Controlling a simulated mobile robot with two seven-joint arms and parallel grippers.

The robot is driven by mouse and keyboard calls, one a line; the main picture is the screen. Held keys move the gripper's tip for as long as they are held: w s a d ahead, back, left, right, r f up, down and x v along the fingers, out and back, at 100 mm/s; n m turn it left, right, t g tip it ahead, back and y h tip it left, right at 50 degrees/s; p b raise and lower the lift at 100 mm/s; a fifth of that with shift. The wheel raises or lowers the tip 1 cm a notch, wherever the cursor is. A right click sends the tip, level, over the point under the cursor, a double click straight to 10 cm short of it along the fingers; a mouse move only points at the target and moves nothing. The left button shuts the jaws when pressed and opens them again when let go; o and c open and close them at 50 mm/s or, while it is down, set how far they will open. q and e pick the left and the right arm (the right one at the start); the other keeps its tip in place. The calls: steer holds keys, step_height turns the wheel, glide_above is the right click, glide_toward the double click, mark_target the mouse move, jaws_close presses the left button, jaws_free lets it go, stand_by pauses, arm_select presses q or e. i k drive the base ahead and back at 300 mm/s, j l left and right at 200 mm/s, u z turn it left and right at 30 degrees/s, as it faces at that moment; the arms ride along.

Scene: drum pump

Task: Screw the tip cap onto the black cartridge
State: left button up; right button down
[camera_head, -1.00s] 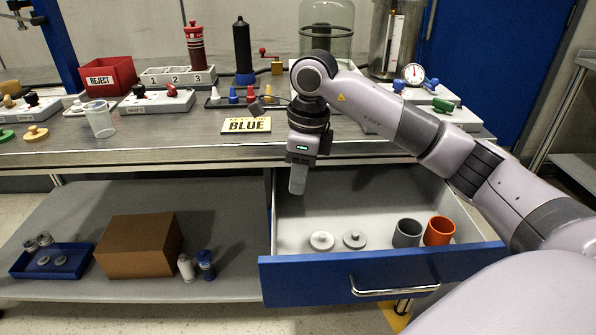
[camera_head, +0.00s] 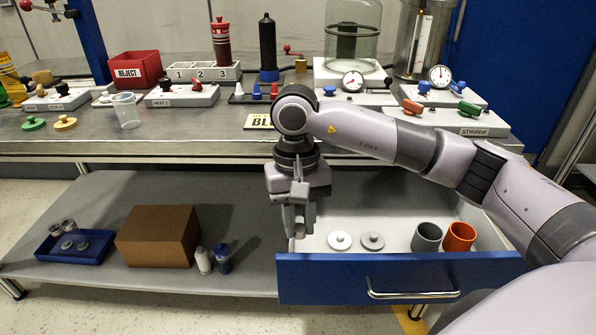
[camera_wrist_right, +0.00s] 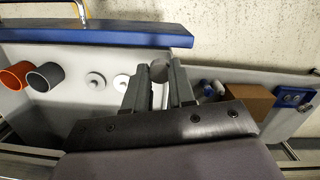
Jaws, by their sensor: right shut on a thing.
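The black cartridge (camera_head: 268,48) stands upright, nozzle up, in a blue base at the back of the bench. A row of small cone-shaped caps stands on a dark strip in front of it: a white one (camera_head: 239,89), a blue one (camera_head: 257,91) and a red one (camera_head: 274,89). My right gripper (camera_head: 298,232) points down over the left end of the open drawer, well below and in front of the cartridge. In the right wrist view it is shut on a grey cylindrical piece (camera_wrist_right: 158,71), mostly hidden between the fingers. My left gripper is not in view.
The open drawer (camera_head: 400,277) holds a white disc (camera_head: 340,240), a grey disc (camera_head: 372,241), a grey cup (camera_head: 426,237) and an orange cup (camera_head: 459,237). A brown box (camera_head: 158,236) stands on the lower shelf. My right arm crosses in front of the bench.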

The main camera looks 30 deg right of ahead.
mark_target(267, 26)
steer(key=i+j, duration=0.1)
steer(key=j, duration=0.25)
steer(key=i+j, duration=0.1)
steer(key=j, duration=0.2)
steer(key=i+j, duration=0.1)
steer(key=j, duration=0.25)
steer(key=z, duration=2.4)
